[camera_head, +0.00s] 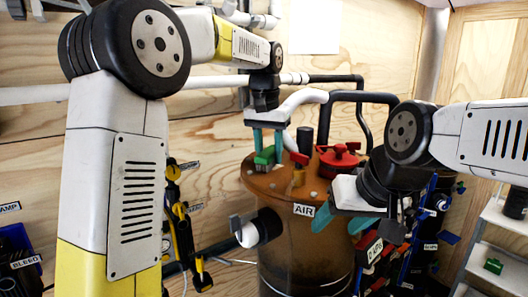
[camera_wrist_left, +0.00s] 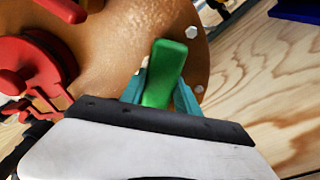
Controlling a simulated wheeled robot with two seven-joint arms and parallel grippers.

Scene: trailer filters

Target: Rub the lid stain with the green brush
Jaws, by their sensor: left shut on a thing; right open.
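The tank lid (camera_head: 263,184) is a brownish-orange disc with bolts around its rim, on top of a brown tank. It also shows in the left wrist view (camera_wrist_left: 115,50). My left gripper (camera_head: 265,143) points down over the lid's back left part, its teal fingers shut on the green brush (camera_head: 264,156). The brush also shows between the fingers in the left wrist view (camera_wrist_left: 164,75). I cannot tell whether the brush touches the lid. I cannot make out a distinct stain; the lid is mottled. My right gripper (camera_head: 338,220) is open at the lid's front right edge.
Black and white pipes (camera_head: 345,97) rise behind. A white shelf (camera_head: 490,262) with a green item stands at the right. Yellow-black tools hang at the left.

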